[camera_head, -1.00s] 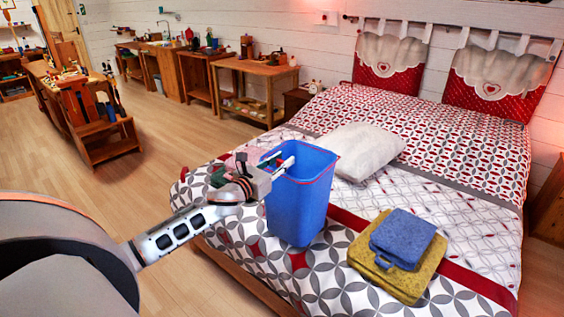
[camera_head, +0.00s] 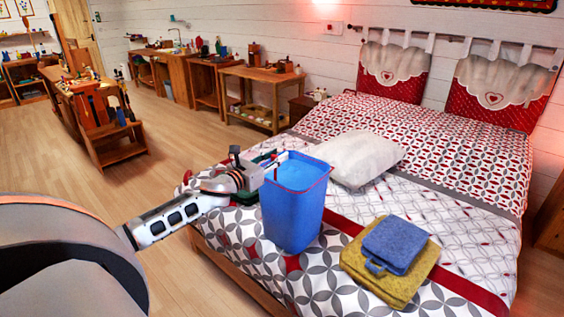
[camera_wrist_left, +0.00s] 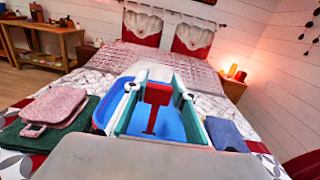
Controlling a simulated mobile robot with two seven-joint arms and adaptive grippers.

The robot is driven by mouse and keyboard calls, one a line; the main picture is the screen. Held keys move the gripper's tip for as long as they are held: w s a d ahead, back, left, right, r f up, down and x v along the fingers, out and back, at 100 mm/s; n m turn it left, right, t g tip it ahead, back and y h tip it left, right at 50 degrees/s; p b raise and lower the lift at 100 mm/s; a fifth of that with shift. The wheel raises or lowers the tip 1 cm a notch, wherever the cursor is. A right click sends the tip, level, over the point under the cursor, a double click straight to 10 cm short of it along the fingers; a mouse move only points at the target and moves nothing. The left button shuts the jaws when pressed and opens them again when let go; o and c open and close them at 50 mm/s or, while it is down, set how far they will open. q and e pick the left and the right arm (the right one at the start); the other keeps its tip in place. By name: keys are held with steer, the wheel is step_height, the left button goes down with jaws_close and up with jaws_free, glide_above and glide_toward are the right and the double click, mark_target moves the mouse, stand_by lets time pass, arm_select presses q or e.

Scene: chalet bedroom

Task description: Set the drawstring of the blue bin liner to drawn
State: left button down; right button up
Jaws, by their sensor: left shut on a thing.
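The blue bin (camera_head: 293,217) stands upright on the near left part of the bed, with a thin red line along its rim. Light blue liner (camera_head: 302,174) shows inside its mouth, and also in the wrist view (camera_wrist_left: 171,124). My left gripper (camera_head: 276,163) reaches in from the left over the bin's near left rim. In the left wrist view a red tab (camera_wrist_left: 157,94) with a narrow stem stands between the fingers, and the gripper is shut on it; it looks like the drawstring. The exact contact is small and partly hidden. My right gripper is not in view.
A folded blue cloth (camera_head: 395,240) lies on a yellow one (camera_head: 384,284) right of the bin. Folded pink (camera_wrist_left: 55,107) and green (camera_wrist_left: 40,138) cloths lie on its other side. A white pillow (camera_head: 358,158) lies behind.

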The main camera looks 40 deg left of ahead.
arm_select(q)
steer(key=shift+r, duration=0.25)
steer(key=c, duration=1.6)
jaws_free()
steer(key=shift+s+f, duration=0.15)
steer(key=shift+s, duration=0.5)
steer(key=s, duration=1)
steer(key=shift+s+a, duration=0.25)
steer(key=shift+s, duration=0.1)
